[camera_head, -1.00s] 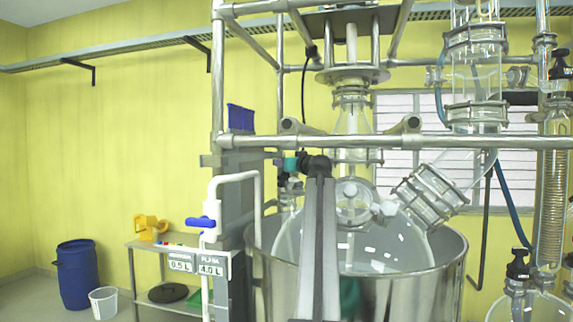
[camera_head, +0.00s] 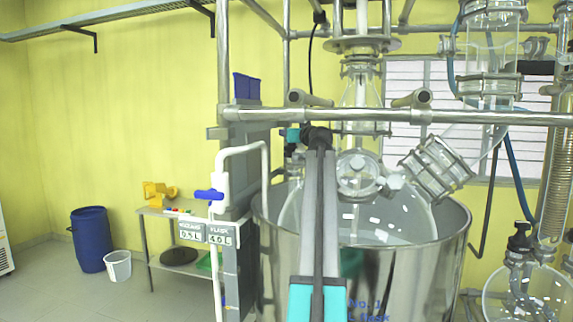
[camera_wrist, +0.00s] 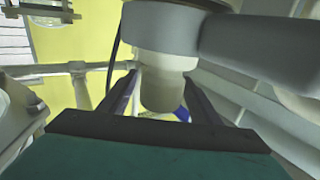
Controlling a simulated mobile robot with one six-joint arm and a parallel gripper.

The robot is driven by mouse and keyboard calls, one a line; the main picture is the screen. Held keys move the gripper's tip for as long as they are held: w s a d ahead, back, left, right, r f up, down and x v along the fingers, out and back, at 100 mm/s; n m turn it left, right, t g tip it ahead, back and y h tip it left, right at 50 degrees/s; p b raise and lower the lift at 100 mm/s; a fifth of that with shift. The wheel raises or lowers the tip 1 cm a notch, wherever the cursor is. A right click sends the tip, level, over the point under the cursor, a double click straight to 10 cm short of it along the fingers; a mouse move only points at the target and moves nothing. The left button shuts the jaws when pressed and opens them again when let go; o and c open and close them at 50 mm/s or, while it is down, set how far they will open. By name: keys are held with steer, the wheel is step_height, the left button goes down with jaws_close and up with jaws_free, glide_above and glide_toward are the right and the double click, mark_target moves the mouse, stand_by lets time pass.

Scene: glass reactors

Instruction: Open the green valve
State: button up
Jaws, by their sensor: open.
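I cannot make out a green valve for certain in either view. A dark green patch (camera_head: 350,262) shows on the metal vessel beside my forearm; I cannot tell if it is a part or a reflection. My gripper (camera_wrist: 163,85) is open in the wrist view, its two dark fingers apart with a pale blunt cylinder showing between them. I cannot tell whether they touch it. In the head view the teal gripper body (camera_head: 291,135) is at the far end of my arm, just below the horizontal metal rail; its fingertips are not clear there.
A steel vessel (camera_head: 430,270) stands behind my arm, with glass reactor parts above. A metal rail (camera_head: 470,115) crosses the frame. A white pipe with a blue valve handle (camera_head: 209,194) stands left. A small table (camera_head: 165,212), blue barrel (camera_head: 90,240) and white bucket (camera_head: 117,265) are farther left.

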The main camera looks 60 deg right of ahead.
steer(key=shift+a+r+m+g+h+p, duration=0.1)
steer(key=shift+m+g+h+p, duration=0.75)
steer(key=shift+p, duration=1.5)
steer(key=shift+m+g+h+p, duration=0.75)
steer(key=shift+g+h+p, duration=0.1)
steer(key=shift+g+p, duration=0.15)
steer(key=shift+w+m+g+h+b, duration=0.1)
steer(key=shift+m+g+h+b, duration=0.35)
steer(key=shift+m+g, duration=0.4)
steer(key=shift+w+m+g+h+b, duration=0.1)
steer(key=shift+m+g+h+b, duration=0.45)
steer(key=shift+m+g+b, duration=0.5)
steer(key=shift+m+g+h+b, duration=0.55)
steer(key=shift+g+b, duration=0.6)
steer(key=shift+g, duration=0.5)
